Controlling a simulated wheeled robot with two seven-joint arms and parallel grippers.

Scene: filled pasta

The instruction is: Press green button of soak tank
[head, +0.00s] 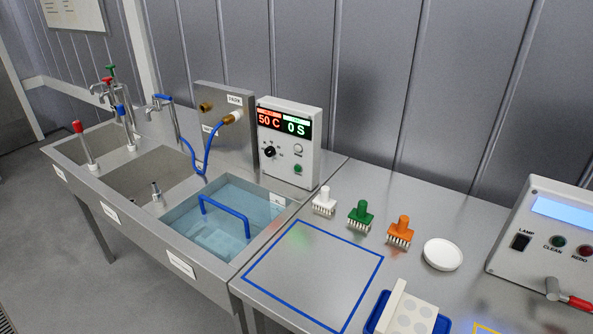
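The soak tank (220,240) is the water-filled basin at the right end of the sink unit, with a blue handle (225,212) standing in it. Its grey control box (291,130) stands behind it, with a red "50 C" and a green "0 S" display (283,124). The green button (298,169) is low on the right of the box front, below a pale button (298,149). A black knob (269,152) is to the left. Neither of my grippers is in the head view.
White (324,202), green (360,215) and orange (401,232) brushes stand on the bench right of the tank. A white dish (442,254), a blue tray (442,325) and a lamp box (548,235) are farther right. The blue-outlined square (318,270) is clear.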

